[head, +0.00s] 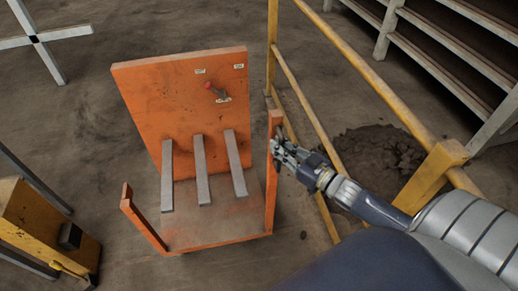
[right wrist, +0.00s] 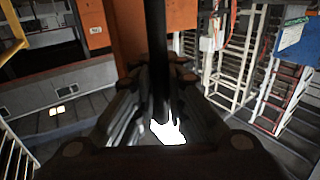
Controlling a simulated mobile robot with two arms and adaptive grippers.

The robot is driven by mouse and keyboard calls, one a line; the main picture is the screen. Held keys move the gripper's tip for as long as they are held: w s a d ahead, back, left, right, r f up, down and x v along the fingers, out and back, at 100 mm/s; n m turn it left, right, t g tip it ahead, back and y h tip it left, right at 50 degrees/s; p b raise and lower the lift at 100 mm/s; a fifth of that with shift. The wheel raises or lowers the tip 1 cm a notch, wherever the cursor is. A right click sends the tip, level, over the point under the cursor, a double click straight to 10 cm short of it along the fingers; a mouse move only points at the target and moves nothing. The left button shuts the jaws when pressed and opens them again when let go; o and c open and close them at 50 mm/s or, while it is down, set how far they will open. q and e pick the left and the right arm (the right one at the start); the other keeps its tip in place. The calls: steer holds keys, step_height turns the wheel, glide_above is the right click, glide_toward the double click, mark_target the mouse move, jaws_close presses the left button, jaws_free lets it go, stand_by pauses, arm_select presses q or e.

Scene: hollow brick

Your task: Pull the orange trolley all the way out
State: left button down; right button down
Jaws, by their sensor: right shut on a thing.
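The orange trolley (head: 140,100) stands on the floor in the middle of the head view. It has a tall back panel, low side rails and a flat deck with several grey bars on it. My right gripper (head: 278,150) is at the upright orange post (head: 272,180) on the trolley's right side and is shut on it. In the right wrist view, the fingers (right wrist: 160,80) point at a dark vertical bar with orange behind it. My left gripper is not in view.
A yellow railing (head: 310,105) runs close along the trolley's right side, with a dirt pile (head: 380,155) beyond it. A yellow post (head: 40,225) stands at the lower left. Grey shelving (head: 440,55) is at the upper right. Bare floor lies left of the trolley.

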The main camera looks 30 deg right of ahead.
steer(key=shift+s+d, duration=0.25)
steer(key=shift+d, duration=0.45)
steer(key=shift+f, duration=0.1)
steer(key=c, duration=1.6)
jaws_free()
steer(key=shift+s, duration=0.1)
steer(key=v, duration=1.2)
